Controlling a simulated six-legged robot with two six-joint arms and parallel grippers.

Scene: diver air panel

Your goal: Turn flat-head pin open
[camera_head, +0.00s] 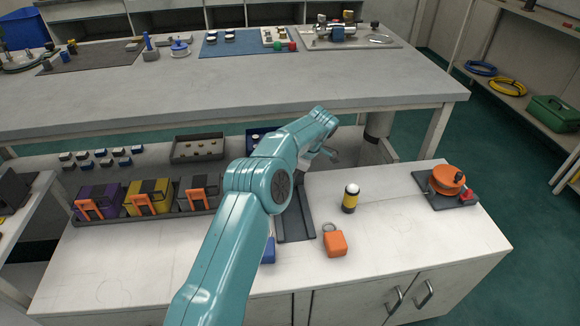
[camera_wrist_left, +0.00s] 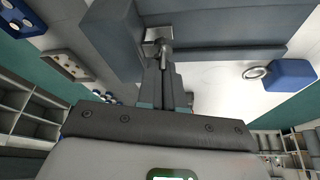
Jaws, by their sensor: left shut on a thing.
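My left arm reaches across the middle of the head view and hides much of the spot where it works. In the left wrist view my left gripper (camera_wrist_left: 166,68) is shut, its narrow fingers closed at a small grey metal pin (camera_wrist_left: 162,44). The pin stands at a pale square plate on a dark grey fixture (camera_wrist_left: 220,25). In the head view the dark fixture (camera_head: 296,226) shows partly beside my arm on the white counter. The pin's turn angle cannot be told. My right gripper is in neither view.
On the counter (camera_head: 420,230) stand a yellow-black cylinder (camera_head: 350,199), an orange block with a ring (camera_head: 335,244) and an orange wheel on a dark plate (camera_head: 448,180). A blue block with a ring (camera_wrist_left: 291,74) shows in the wrist view. Purple and yellow cases stand left.

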